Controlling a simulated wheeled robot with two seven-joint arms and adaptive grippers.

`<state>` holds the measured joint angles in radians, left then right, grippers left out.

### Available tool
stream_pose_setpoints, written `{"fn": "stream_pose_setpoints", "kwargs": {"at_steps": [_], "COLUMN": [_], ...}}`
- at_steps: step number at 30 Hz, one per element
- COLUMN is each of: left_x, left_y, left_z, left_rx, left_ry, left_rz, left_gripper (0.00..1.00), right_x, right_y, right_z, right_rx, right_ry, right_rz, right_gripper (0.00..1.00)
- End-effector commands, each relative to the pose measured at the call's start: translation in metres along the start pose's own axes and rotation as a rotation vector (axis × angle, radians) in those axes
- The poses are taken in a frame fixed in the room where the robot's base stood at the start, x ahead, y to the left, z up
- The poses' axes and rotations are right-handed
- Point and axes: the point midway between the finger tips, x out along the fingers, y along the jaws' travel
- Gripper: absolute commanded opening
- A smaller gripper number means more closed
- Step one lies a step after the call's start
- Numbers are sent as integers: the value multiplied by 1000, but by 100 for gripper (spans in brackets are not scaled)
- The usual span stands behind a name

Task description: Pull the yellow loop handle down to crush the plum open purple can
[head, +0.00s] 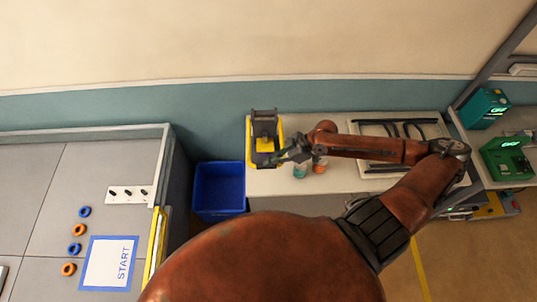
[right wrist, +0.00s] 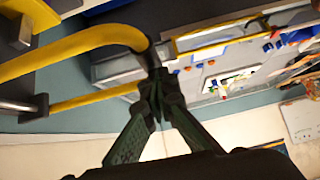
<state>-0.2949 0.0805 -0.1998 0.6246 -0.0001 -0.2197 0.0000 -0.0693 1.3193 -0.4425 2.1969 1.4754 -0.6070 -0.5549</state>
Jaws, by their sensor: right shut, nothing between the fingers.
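The can crusher (head: 264,122) stands at the left end of the pale bench, with a dark upright and yellow parts. The yellow loop handle (right wrist: 85,42) fills the upper left of the right wrist view, a thick curved bar with a dark end. My right gripper (right wrist: 155,80) has its fingertips together just below that dark end; I cannot tell if they touch it. In the head view my right gripper (head: 282,157) is beside the crusher's lower right side. I cannot make out the plum purple can. My left gripper is not in view.
A teal item (head: 300,170) and an orange item (head: 320,163) stand on the bench (head: 270,183), partly under my arm. A blue bin (head: 218,187) is on the floor to the left. A grey field table (head: 45,200) with rings lies further left. Green boxes (head: 507,158) sit at right.

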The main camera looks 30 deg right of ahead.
Motion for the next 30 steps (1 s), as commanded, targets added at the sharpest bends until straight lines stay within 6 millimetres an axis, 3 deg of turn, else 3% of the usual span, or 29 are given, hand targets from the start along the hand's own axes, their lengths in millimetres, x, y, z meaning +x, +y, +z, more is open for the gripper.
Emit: {"fn": "stream_pose_setpoints", "kwargs": {"at_steps": [5, 13, 17, 24, 30], "left_x": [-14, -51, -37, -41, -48], "left_y": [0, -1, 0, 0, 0], "left_z": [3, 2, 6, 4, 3], "left_rx": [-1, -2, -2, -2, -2], "left_ry": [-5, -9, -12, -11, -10], "left_rz": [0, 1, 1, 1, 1], "left_gripper": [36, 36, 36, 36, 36], "right_x": [-8, -31, -52, -95, -115], "right_y": [-5, -8, -12, -19, -21], "right_z": [-4, -35, -27, -28, -30], "right_rx": [7, -5, -7, -3, -4], "right_ry": [-10, -5, -11, -9, -6], "right_rz": [-6, -7, -7, -7, -6], "right_gripper": [0, 0, 0, 0, 0]}}
